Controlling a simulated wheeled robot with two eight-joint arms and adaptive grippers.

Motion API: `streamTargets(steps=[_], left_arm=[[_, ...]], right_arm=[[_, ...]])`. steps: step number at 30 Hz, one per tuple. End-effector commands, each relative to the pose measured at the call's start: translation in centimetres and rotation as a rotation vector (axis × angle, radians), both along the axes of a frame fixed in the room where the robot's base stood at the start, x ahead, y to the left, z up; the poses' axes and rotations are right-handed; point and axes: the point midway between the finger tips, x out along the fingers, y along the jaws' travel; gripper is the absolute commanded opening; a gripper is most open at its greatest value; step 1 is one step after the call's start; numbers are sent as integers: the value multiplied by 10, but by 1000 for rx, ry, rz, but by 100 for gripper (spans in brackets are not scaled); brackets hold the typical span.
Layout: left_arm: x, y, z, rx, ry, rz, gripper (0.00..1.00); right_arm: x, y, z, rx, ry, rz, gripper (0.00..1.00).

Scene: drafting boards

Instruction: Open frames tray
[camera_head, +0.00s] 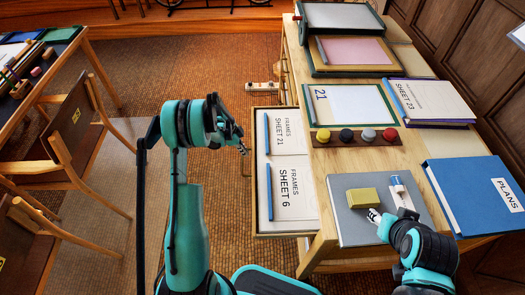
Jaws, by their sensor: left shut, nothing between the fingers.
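The frames tray (287,234) sticks out from the left side of the wooden cabinet. In it lie two white sheets, FRAMES SHEET 21 (288,133) and FRAMES SHEET 6 (296,190), each with a blue strip along its left edge. My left gripper (243,150) is shut and empty, close to the tray's outer left edge. I cannot tell whether it touches the tray. My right gripper (374,215) is over the grey board, close to an olive-yellow block (364,197). Its fingers are too small to read.
The cabinet top (318,161) carries a row of coloured knobs (357,137), a blue PLANS binder (471,194) and a SHEET 23 folder (431,100). Wooden chairs (75,135) and another table stand at the left. Brown carpet is open between them and the cabinet.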

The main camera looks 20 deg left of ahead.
Motion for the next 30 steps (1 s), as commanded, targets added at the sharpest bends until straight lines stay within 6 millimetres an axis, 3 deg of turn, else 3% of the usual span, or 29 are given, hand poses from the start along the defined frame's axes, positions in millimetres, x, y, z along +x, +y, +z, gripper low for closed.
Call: streamTargets(steps=[6,15,22,30], left_arm=[[-24,57,0,1,0,5,0],[-47,113,0,1,0,3,0],[-56,134,0,0,0,1,0],[-58,140,0,0,0,-1,0]], right_arm=[[0,0,0,0,0,0,40],[0,0,0,0,0,0,40],[0,0,0,0,0,0,40],[0,0,0,0,0,0,40]])
